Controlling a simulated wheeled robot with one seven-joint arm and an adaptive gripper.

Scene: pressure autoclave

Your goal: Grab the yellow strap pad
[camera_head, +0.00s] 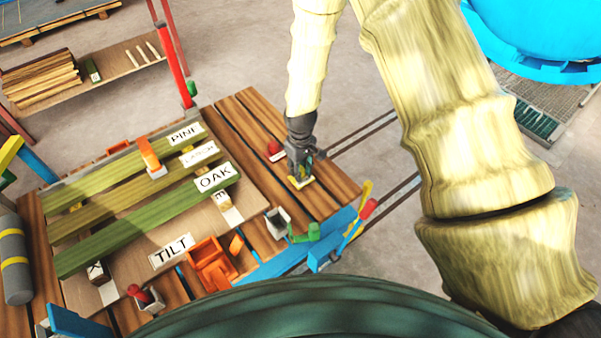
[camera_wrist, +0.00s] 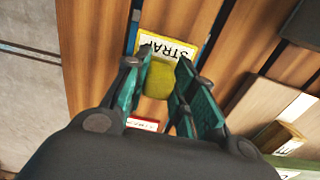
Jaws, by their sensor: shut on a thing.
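The yellow strap pad (camera_wrist: 157,80) is between my gripper's fingers (camera_wrist: 160,85) in the wrist view. A white label with a yellow border reading STRAP (camera_wrist: 166,47) lies right beyond it. In the head view my gripper (camera_head: 301,165) points down at the right part of the wooden table, over the label (camera_head: 301,182). The fingers are shut on the pad, one on each side. The pad looks low, close to the label; I cannot tell whether it touches the table. In the head view the fingers mostly hide the pad.
The slatted wooden table (camera_head: 335,185) holds green boards marked PINE, LARCH and OAK (camera_head: 150,215). A red knob (camera_head: 274,148) stands left of my gripper. An orange clamp (camera_head: 210,262), a grey box (camera_head: 278,222) and blue rails (camera_head: 325,240) are nearer.

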